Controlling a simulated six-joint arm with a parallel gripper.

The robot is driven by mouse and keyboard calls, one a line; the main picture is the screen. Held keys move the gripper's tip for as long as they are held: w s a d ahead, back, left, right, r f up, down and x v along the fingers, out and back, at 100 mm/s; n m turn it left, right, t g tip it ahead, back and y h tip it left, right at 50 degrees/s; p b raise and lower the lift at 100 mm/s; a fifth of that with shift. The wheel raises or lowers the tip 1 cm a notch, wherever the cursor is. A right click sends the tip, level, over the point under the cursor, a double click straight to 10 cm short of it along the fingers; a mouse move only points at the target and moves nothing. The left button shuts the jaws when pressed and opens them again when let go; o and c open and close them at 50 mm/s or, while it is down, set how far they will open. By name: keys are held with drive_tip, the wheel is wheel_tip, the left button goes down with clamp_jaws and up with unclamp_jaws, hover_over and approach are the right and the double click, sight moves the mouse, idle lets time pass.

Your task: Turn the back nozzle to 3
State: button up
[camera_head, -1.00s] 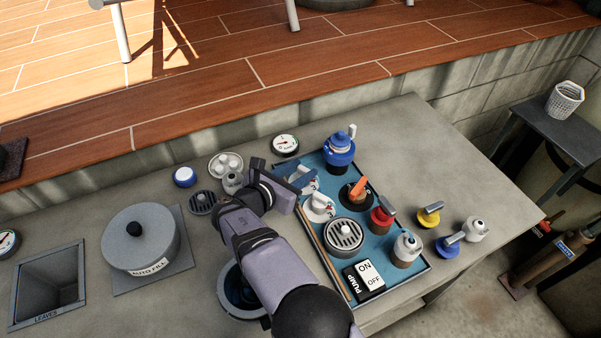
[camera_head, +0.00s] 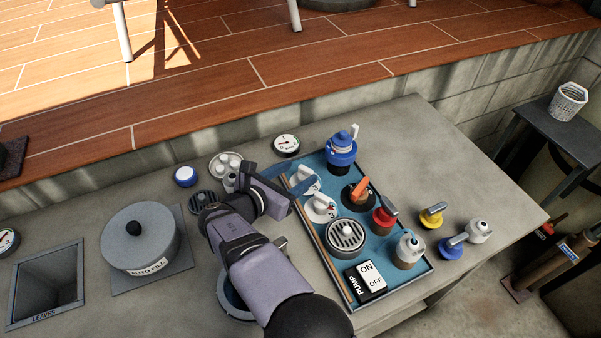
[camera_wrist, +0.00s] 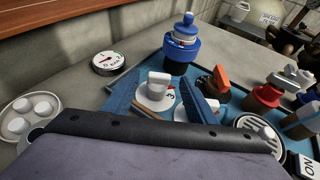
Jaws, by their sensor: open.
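The back nozzle (camera_head: 305,177) is a white knob on a round white dial, standing in the blue tray (camera_head: 408,284). In the wrist view the back nozzle (camera_wrist: 158,84) stands upright between my two blue fingers, with a red-marked 3 on the dial just right of it. My gripper (camera_head: 298,181) is open around it; in the wrist view my gripper (camera_wrist: 157,78) shows a gap on both sides of the knob. The front white nozzle (camera_head: 321,204) stands nearer the camera and is mostly hidden behind my right finger in the wrist view. Where the back nozzle's pointer sits is unclear.
A blue valve (camera_head: 341,152) stands at the tray's back. An orange-handled knob (camera_head: 358,190), red valve (camera_head: 384,218) and round grate (camera_head: 346,236) crowd the right side.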

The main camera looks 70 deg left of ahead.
drive_tip(key=b+v, duration=0.1)
drive_tip(key=v, duration=0.3)
drive_tip(key=shift+s+r, duration=0.1)
idle(0.3)
